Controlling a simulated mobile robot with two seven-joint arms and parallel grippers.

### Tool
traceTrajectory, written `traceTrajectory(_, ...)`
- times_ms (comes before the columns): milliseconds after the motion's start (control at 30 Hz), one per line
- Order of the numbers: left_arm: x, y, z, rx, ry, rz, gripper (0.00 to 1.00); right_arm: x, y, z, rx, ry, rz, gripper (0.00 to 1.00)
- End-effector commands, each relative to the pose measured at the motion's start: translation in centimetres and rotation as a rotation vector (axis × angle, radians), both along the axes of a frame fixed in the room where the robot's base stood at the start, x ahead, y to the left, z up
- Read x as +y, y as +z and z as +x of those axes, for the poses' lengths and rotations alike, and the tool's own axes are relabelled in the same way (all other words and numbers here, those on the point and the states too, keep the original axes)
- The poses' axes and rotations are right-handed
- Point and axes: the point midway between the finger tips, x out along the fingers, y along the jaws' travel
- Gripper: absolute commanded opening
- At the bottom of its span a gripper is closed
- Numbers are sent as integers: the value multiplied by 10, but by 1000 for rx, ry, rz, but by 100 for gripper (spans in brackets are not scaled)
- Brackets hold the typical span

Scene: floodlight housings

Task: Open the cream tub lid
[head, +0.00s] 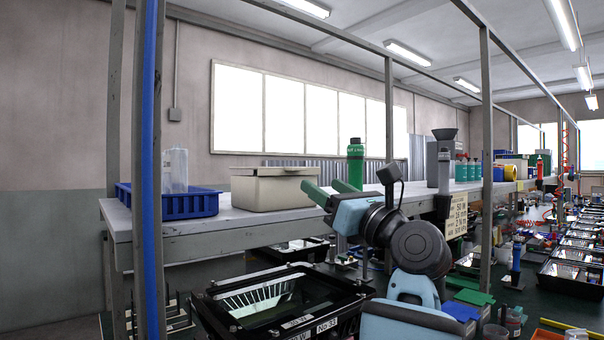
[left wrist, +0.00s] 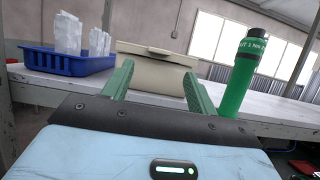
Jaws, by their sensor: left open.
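The cream tub (head: 268,191) stands on the grey shelf, with its flat lid (head: 272,171) down on top. A small tab shows at the front edge of the lid. My left gripper (head: 313,191) is in front of the tub's right end in the head view, its green fingers pointing toward it. In the left wrist view the tub (left wrist: 150,76) lies ahead between the two open green fingers (left wrist: 158,80), and the space between them is empty. It appears apart from the fingers. My right gripper is not in view.
A blue crate (head: 190,206) with clear containers stands left of the tub. A green bottle (head: 355,165) stands right of it, near my left arm. The shelf edge (head: 200,240) runs below. A blue-wrapped post (head: 150,150) rises at left. A black-framed floodlight housing (head: 285,300) sits below.

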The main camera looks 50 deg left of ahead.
Motion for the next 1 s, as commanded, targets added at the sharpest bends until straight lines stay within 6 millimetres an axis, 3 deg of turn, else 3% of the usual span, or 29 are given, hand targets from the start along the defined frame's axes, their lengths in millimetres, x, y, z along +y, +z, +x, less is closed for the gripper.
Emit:
traceTrajectory(500,61,28,4,-3,2,1,58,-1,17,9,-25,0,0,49)
traceTrajectory(900,69,29,5,-1,1,0,58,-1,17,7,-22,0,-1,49)
traceTrajectory(1000,69,29,5,-1,1,0,46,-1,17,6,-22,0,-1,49)
